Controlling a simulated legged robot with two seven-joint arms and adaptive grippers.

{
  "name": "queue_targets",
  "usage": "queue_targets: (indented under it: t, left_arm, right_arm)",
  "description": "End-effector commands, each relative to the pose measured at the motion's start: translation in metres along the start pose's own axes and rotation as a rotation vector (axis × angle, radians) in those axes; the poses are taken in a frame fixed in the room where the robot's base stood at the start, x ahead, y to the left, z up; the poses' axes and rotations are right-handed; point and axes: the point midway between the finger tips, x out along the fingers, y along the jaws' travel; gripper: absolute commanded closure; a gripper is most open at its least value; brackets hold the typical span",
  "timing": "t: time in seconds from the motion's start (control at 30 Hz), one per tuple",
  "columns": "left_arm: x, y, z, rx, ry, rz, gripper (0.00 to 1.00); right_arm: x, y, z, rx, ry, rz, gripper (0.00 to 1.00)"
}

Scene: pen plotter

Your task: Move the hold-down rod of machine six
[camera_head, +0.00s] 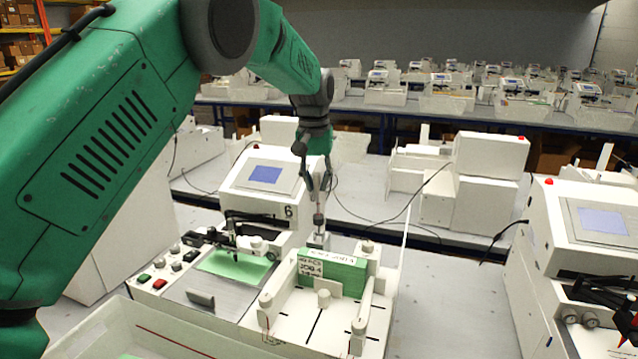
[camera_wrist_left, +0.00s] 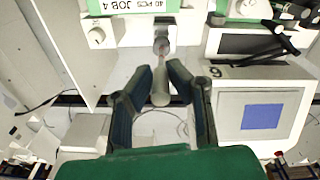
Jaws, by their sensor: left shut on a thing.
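Machine six (camera_head: 289,211) is white, with a blue screen and a "6" on its front. Its hold-down rod (camera_head: 319,221) stands upright behind the green card stack (camera_head: 347,278). My left gripper (camera_head: 318,192) reaches down from above, shut on the rod's upper part. In the left wrist view the rod (camera_wrist_left: 160,88) runs between the two fingers of my left gripper (camera_wrist_left: 162,76), its far end near the stack labelled "JOB 4" (camera_wrist_left: 135,5). Whether the rod touches the stack or its holder is unclear.
A green sheet (camera_head: 234,265) lies on machine six's bed, beside the pen carriage (camera_head: 258,244). A white tray (camera_head: 95,335) is at the front left. Another machine (camera_head: 590,225) stands at the right. The grey table (camera_head: 450,290) between them is clear.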

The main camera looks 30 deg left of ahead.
Motion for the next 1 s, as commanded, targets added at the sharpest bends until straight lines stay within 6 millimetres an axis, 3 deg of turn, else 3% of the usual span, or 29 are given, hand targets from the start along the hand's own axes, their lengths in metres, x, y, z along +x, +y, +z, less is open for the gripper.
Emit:
queue_targets:
  t: [0.17, 0.2, 0.27, 0.67, 1.0]
  left_arm:
    - [-0.002, -0.001, -0.001, -0.001, 0.005, 0.0, 1.0]
    - [-0.002, -0.001, -0.001, -0.001, 0.005, 0.0, 0.83]
    - [-0.002, -0.001, -0.001, -0.001, 0.005, 0.0, 0.66]
    - [-0.006, 0.001, -0.002, 0.0, 0.002, 0.0, 0.66]
    - [-0.072, -0.001, -0.002, 0.0, 0.006, 0.002, 0.66]
  right_arm:
    - [0.0, 0.0, 0.0, 0.0, 0.0, 0.0, 0.26]
    - [0.0, 0.0, 0.0, 0.0, 0.0, 0.0, 0.26]
    - [0.0, 0.0, 0.0, 0.0, 0.0, 0.0, 0.26]
    - [-0.001, 0.0, 0.003, 0.0, 0.003, 0.0, 0.26]
    - [-0.001, 0.0, 0.003, 0.0, 0.004, 0.0, 0.26]
